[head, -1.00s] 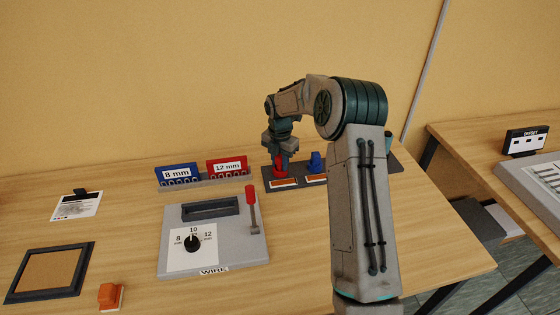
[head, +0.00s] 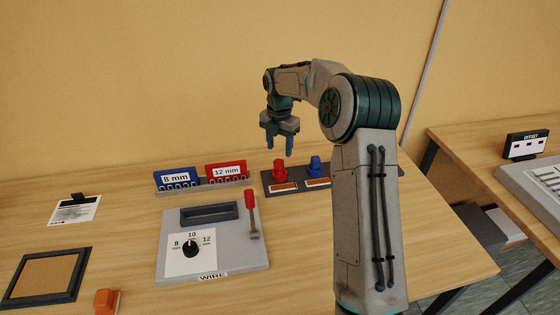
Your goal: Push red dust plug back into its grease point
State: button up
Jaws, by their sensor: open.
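The red dust plug (head: 279,168) stands upright on the dark strip (head: 268,186) at the back of the table, behind a small orange-and-white label. I cannot tell how deep it sits in its grease point, which is hidden under it. A blue plug (head: 315,165) stands just to its right on the same strip. My gripper (head: 279,151) points down above the red plug, with its two fingers apart and empty. A gap shows between the fingertips and the plug.
Blue and red stands marked 8 mm (head: 178,176) and 12 mm (head: 226,170) are left of the strip. A grey wire device (head: 212,259) with a dial and red-handled lever (head: 251,208) stands in front. An orange block (head: 106,300) lies front left.

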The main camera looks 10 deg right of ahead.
aim_at(279, 162)
jog(key=shift+r, duration=2.65)
jog(key=shift+a, duration=0.1)
